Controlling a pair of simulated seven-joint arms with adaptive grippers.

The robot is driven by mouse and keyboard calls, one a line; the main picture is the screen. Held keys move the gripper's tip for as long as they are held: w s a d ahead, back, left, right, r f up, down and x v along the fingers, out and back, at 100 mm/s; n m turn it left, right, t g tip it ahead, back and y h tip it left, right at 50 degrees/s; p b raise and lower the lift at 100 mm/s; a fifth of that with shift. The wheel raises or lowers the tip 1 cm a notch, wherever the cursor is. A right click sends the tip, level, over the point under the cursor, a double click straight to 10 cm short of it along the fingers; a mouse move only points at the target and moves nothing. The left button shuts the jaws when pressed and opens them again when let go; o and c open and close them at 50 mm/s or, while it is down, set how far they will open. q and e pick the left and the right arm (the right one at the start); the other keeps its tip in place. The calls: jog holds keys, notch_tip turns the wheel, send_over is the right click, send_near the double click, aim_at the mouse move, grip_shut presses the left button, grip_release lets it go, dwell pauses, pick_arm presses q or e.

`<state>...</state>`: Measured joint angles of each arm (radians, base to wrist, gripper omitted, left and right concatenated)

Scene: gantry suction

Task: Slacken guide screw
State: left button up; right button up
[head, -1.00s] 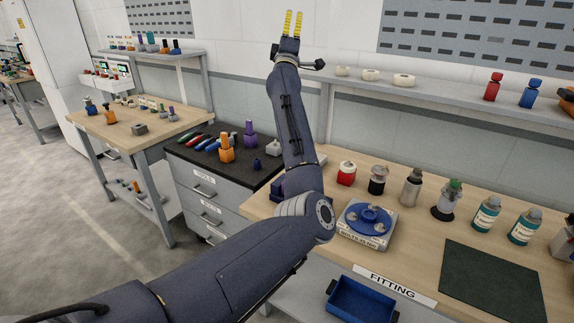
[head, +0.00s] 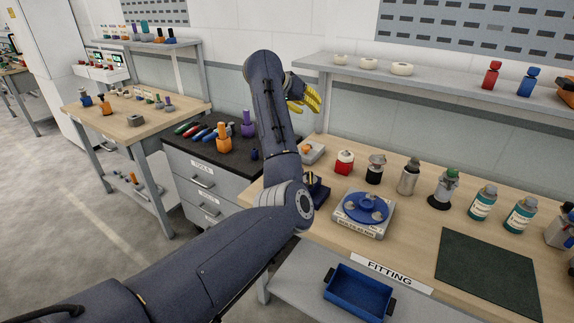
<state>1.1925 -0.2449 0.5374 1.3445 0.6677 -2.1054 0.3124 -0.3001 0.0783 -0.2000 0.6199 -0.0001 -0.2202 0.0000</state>
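My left arm comes in from the lower left and bends up over the fitting bench. Its gripper (head: 308,100), with yellow fingers, hangs in front of the wall below the shelf, clear of the bench items. I see the fingers from the side and cannot tell their gap. No guide screw can be made out. On the bench (head: 400,250), a round blue fixture (head: 366,207) with grey parts sits on a pale labelled block. A dark blue device (head: 316,190) stands left of it, partly hidden by my arm. My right gripper is not in view.
A dark green mat (head: 488,270) lies bare at the right. A blue bin (head: 358,295) sits below. The black-topped tool cabinet (head: 203,183) holds coloured handles and an orange holder (head: 224,137).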

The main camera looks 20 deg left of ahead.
pick_arm(q)
jog(key=s+a+f+m+g+y, duration=0.1)
jog(key=s+a+f+g+y, duration=0.2)
jog(key=s+a+f+g, duration=0.35)
jog(key=shift+t, duration=0.95)
jog(key=x, duration=1.1)
jog(key=s+x, duration=0.1)
jog(key=x, duration=0.5)
jog(key=shift+a+f, duration=0.25)
jog(key=shift+f, duration=0.05)
jog(key=shift+c, duration=0.6)
grip_shut()
